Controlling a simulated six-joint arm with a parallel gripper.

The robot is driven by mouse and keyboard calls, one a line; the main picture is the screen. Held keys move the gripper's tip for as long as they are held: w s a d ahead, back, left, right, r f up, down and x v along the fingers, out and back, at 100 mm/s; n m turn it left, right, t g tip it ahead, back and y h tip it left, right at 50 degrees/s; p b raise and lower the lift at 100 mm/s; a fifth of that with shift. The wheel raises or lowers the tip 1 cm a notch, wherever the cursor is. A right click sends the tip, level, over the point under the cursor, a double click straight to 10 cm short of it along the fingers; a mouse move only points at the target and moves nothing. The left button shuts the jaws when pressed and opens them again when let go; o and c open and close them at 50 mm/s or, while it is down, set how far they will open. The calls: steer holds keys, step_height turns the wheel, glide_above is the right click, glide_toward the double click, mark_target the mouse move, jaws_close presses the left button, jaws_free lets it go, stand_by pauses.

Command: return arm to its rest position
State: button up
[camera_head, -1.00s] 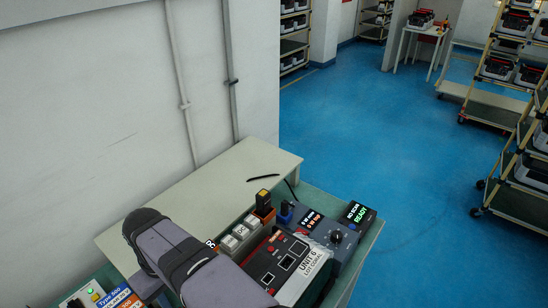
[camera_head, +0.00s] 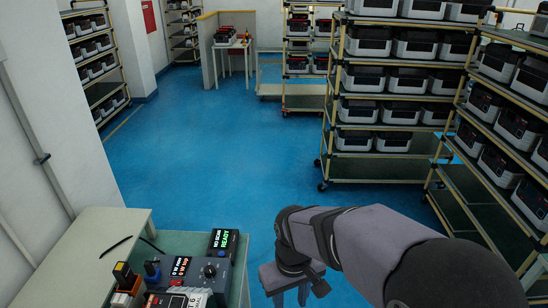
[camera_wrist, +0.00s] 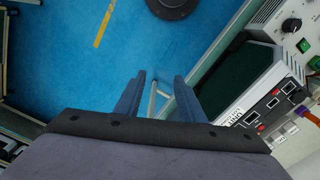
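My gripper (camera_head: 288,290) hangs over the blue floor in the head view, to the right of the workbench (camera_head: 190,243). My grey-purple arm reaches to it from the lower right. In the wrist view my gripper (camera_wrist: 158,85) shows two blue-grey fingers spread apart. Nothing is held between them; the floor and a pale metal bar (camera_wrist: 153,98) show through the gap.
The workbench carries a READY display (camera_head: 224,239), a dial box (camera_head: 205,272) and a labelled unit (camera_head: 178,300). The unit (camera_wrist: 270,95) is right of my fingers in the wrist view. Loaded racks (camera_head: 385,180) stand at right. Blue floor (camera_head: 220,150) is open ahead.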

steer(key=s+d+m+p, duration=0.2)
steer(key=s+d+m, duration=0.3)
steer(key=s+d, duration=0.55)
step_height(320, 180, down, 28)
steer(key=w+d+b, duration=0.1)
steer(key=w+b, duration=0.1)
steer(key=b, duration=2.6)
steer(key=shift+d, duration=0.4)
steer(key=shift+f, duration=0.1)
step_height(320, 180, down, 18)
steer(key=b, duration=1.8)
